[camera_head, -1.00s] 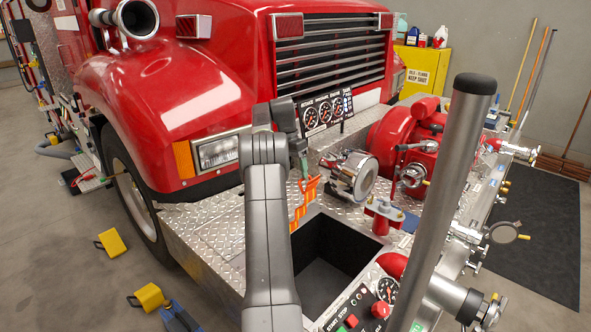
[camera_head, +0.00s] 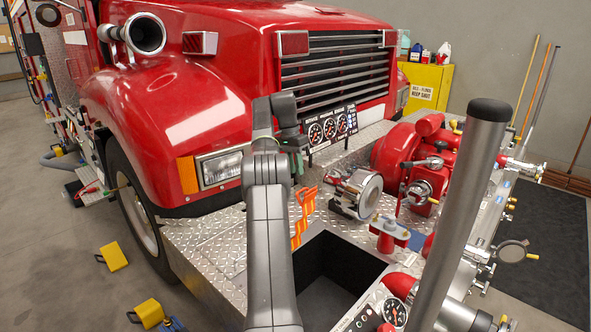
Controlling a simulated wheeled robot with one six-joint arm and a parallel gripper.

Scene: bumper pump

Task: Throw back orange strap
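The orange strap (camera_head: 303,215) lies on the diamond-plate bumper, at the left back corner of the dark open well (camera_head: 338,268). It is partly hidden behind my arm. My gripper (camera_head: 299,162) is at the end of my grey arm, above and behind the strap near the gauge panel. Its fingers are too small and covered to tell if they are open or shut. I cannot tell whether it touches the strap.
A silver cylindrical fitting (camera_head: 357,193) and a red valve with a handle (camera_head: 389,231) stand right of the strap. The red pump (camera_head: 408,160) is behind them. A thick grey post (camera_head: 468,210) rises at right. Gauges (camera_head: 330,128) stand at the back.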

